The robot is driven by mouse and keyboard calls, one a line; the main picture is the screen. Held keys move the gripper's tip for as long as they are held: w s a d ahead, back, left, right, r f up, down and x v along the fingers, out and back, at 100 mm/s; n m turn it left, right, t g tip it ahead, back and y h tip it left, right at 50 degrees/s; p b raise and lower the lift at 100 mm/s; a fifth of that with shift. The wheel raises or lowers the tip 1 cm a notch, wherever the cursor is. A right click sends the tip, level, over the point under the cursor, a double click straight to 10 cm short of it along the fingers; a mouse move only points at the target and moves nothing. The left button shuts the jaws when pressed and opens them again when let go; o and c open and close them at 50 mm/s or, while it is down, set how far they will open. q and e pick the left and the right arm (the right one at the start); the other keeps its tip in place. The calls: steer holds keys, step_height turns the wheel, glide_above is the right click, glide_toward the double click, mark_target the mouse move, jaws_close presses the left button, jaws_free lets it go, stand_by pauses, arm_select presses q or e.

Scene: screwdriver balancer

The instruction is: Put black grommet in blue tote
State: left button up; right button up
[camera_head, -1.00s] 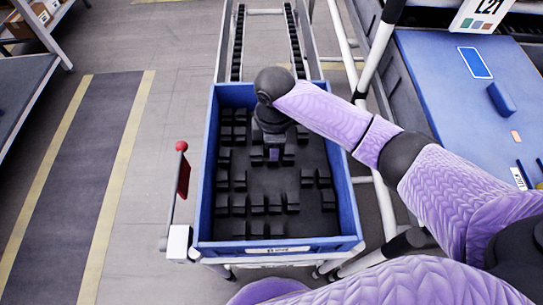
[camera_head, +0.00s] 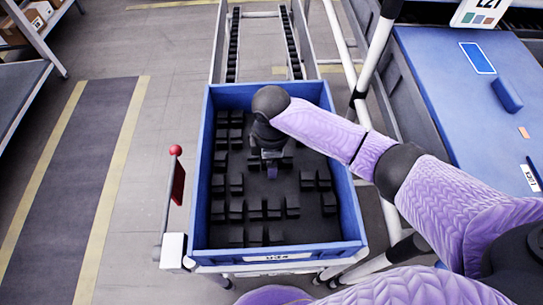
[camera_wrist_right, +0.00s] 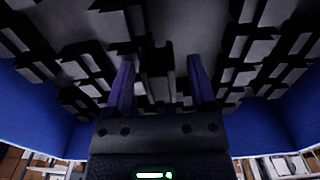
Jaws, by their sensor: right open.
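The blue tote (camera_head: 345,200) stands at the centre of the head view, and its blue wall shows in the right wrist view (camera_wrist_right: 262,130). Many black block-shaped pieces (camera_head: 292,206) sit in rows on its dark floor. They also show in the right wrist view (camera_wrist_right: 255,48). I cannot tell which, if any, is the black grommet. My right gripper (camera_head: 271,173) is inside the tote, pointing down. Its two purple fingers (camera_wrist_right: 160,85) are apart, with dark shapes beyond and between them; I see nothing clearly gripped. My left gripper is not in view.
A roller track (camera_head: 262,45) runs behind the tote. A red-topped lever (camera_head: 177,175) stands at its left. A blue-topped workbench (camera_head: 440,80) with a blue block (camera_head: 507,95) is at the right. White frame tubes stand between the tote and bench.

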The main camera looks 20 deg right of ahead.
arm_select(q)
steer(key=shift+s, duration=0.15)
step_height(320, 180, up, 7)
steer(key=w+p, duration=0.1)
steer(key=p, duration=0.6)
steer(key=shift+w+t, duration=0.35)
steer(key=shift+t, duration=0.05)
arm_select(e)
step_height(320, 180, up, 13)
steer(key=shift+f, duration=0.15)
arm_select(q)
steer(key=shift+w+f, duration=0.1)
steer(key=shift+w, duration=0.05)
